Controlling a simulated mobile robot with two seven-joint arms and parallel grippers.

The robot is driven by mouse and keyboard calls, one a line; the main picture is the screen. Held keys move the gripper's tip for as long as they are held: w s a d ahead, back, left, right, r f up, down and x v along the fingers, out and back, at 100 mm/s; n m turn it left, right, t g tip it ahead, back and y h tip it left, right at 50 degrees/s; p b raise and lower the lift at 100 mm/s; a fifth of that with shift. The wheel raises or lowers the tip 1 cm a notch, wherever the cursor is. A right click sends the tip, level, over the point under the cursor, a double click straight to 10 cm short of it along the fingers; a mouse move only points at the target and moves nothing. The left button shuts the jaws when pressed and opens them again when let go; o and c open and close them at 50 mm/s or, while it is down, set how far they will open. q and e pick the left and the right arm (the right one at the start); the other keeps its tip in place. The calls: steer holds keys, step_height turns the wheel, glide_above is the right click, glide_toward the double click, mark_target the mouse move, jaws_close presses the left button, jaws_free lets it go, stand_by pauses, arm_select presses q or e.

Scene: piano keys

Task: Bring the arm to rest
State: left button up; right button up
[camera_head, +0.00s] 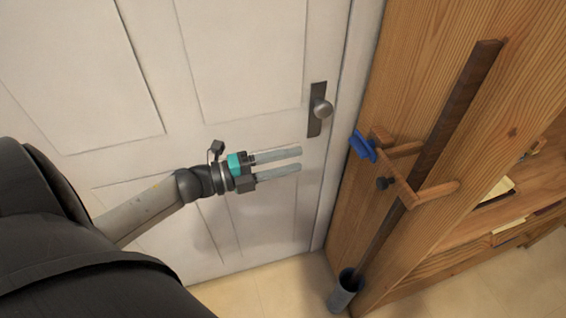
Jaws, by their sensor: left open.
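My left arm (150,206) comes in from the left. It reaches out in front of the white door. My left gripper (300,160) is open and empty, with its two grey fingers apart and pointing right. A teal band shows at its base. The fingertips lie below and a little left of the door knob (321,109) in the picture. I cannot tell how far they are from the door surface. My right gripper is not in view.
The white panelled door (235,60) fills the left and middle. To the right, a wooden cabinet side (400,60) carries wooden pegs, a blue clip (362,146) and a long dark wooden bar (455,110) standing in a grey cup (345,290). Shelves (510,205) are farther right.

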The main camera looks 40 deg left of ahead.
arm_select(q)
steer(key=shift+s+a, duration=0.35)
steer(key=shift+s, duration=0.15)
steer(key=s+a+f+n+g+y+b, duration=0.1)
steer(key=s+a+f+n+y+b, duration=0.3)
steer(key=f, duration=0.7)
steer(key=f+n+g+y+b, duration=0.1)
steer(key=f+n+y, duration=0.2)
steer(key=f+n, duration=0.55)
steer(key=s+a+f+n+y+b, duration=0.2)
steer(key=s+f+n+y, duration=0.1)
steer(key=f, duration=1.1)
steer(key=s+d+f+n+g+y+b, duration=0.1)
steer(key=s+d+f+n+g+b, duration=0.15)
steer(key=s+f, duration=0.35)
steer(key=s+d+f+n+g+b, duration=0.1)
steer(key=s+f+n+g, duration=0.15)
steer(key=s+f, duration=0.45)
steer(key=s+d+f+n+g+b, duration=0.1)
steer(key=s+d+f+g, duration=0.2)
steer(key=s+f, duration=0.3)
steer(key=s+d+f+n+g+b, duration=0.1)
steer(key=s+d+f+g, duration=0.2)
steer(key=s+d+f, duration=0.2)
steer(key=s+d, duration=0.1)
steer(key=s, duration=0.2)
steer(key=shift+f, duration=0.35)
steer(key=shift+n, duration=0.25)
